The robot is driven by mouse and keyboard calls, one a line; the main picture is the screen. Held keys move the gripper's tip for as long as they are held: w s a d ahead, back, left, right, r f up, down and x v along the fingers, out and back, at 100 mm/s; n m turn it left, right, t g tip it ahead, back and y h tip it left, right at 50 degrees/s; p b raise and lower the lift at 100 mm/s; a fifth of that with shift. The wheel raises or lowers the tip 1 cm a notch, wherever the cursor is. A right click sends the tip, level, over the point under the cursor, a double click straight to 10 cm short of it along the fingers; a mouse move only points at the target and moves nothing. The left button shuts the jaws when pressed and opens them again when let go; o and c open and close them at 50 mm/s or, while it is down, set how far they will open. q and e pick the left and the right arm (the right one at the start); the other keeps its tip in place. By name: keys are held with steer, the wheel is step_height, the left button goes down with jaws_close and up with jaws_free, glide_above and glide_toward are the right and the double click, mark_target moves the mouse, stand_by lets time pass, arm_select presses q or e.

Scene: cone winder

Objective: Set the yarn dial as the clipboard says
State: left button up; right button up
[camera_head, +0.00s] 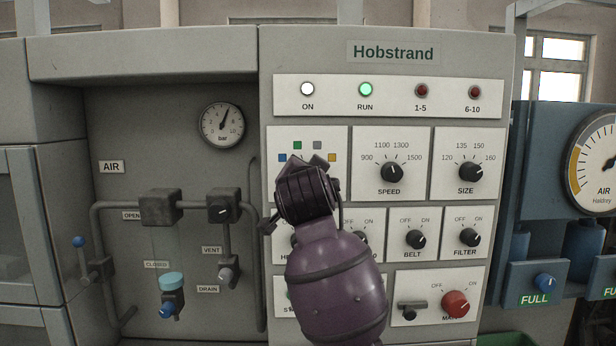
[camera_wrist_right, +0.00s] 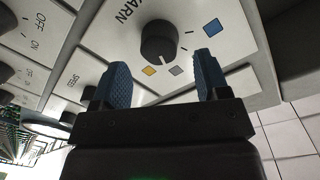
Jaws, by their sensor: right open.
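The yarn dial is a black round knob (camera_wrist_right: 158,42) on a light panel, with the partly cut-off label "YARN" beside it in the right wrist view. A blue square (camera_wrist_right: 211,25), a grey square (camera_wrist_right: 177,71) and an orange-yellow square (camera_wrist_right: 150,70) show around it. A small white line shows at the knob's edge near the orange-yellow and grey squares. My right gripper (camera_wrist_right: 163,76) is open, its blue fingers apart in front of the knob. In the head view my right arm hides the knob, but the squares, including a green one (camera_head: 297,145), show above it. No clipboard is in view.
Around the yarn panel are the speed dial (camera_head: 391,171), size dial (camera_head: 471,171), belt dial (camera_head: 415,239), filter dial (camera_head: 470,237) and a red main knob (camera_head: 455,303). The green RUN lamp (camera_head: 365,89) is lit. Air pipes and valves (camera_head: 162,207) stand at left.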

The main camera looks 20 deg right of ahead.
steer(key=v, duration=0.7)
steer(key=shift+b, duration=0.3)
